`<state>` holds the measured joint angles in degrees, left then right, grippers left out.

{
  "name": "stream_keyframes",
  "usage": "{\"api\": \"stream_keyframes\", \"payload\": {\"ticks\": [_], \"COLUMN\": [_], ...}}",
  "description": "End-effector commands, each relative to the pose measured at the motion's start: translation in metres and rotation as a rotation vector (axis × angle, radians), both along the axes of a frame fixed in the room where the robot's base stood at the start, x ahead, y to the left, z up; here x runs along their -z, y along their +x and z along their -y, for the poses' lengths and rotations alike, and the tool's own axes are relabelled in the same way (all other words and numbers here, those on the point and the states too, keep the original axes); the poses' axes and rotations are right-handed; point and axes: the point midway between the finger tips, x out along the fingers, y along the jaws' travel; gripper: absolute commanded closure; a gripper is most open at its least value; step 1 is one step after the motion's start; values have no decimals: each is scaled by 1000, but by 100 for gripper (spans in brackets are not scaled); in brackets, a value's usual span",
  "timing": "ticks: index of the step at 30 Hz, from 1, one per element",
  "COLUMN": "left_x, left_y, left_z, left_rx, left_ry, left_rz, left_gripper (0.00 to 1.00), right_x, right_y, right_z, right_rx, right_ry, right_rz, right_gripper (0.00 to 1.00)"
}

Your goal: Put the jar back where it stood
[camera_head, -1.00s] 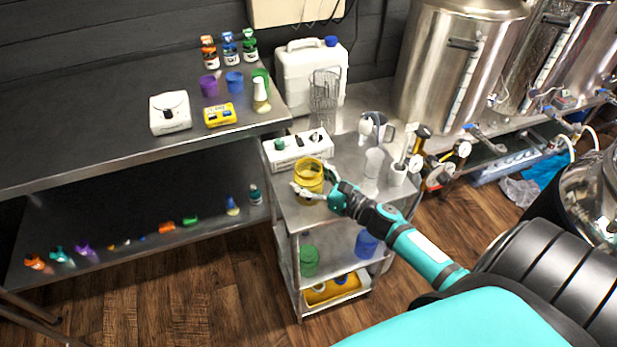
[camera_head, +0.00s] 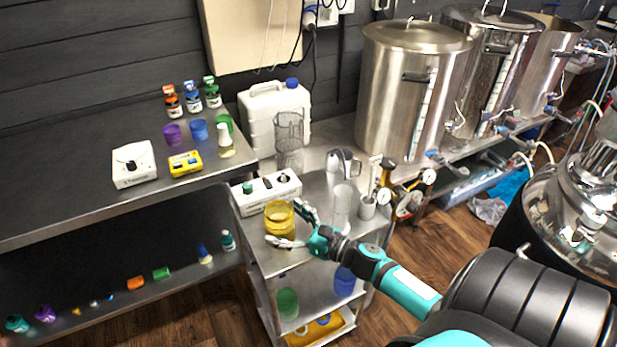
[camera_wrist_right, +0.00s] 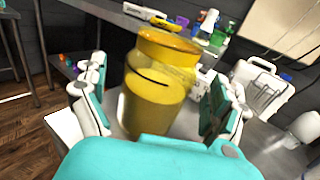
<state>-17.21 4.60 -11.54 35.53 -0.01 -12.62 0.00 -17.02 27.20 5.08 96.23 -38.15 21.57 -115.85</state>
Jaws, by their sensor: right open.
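The yellow see-through jar (camera_head: 279,219) stands upright on the top shelf of the metal cart (camera_head: 330,225), near its front left corner. My right gripper (camera_head: 290,228) is open at the jar, with one finger on the near side and one on the far side. In the right wrist view the jar (camera_wrist_right: 155,85) stands between the two spread fingers of that gripper (camera_wrist_right: 158,112), with a visible gap on the right. Whether the left finger touches it I cannot tell. My left gripper is not in view.
A white device box (camera_head: 268,193) sits right behind the jar. A clear cylinder (camera_head: 341,207) and a grey cup (camera_head: 367,208) stand to the right on the cart. The dark bench (camera_head: 70,180) with bottles and cups is at left. Steel kettles (camera_head: 405,90) stand behind.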

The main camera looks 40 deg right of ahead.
Motion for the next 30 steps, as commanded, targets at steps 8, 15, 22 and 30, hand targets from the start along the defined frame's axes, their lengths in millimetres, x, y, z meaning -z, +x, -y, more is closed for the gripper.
{"api": "stream_keyframes", "payload": {"ticks": [8,15,22,30], "left_x": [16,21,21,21], "left_y": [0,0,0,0], "left_z": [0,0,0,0], "left_rx": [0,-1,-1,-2], "left_ry": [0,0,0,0], "left_rz": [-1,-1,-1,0], "left_gripper": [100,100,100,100], "right_x": [4,1,-1,0], "right_y": [-60,-88,-93,-93], "right_z": [19,29,30,30], "right_rx": [1,0,-2,-1], "right_ry": [0,0,0,0], "right_rz": [-3,-1,1,1], "right_gripper": [3,3,3,3]}}
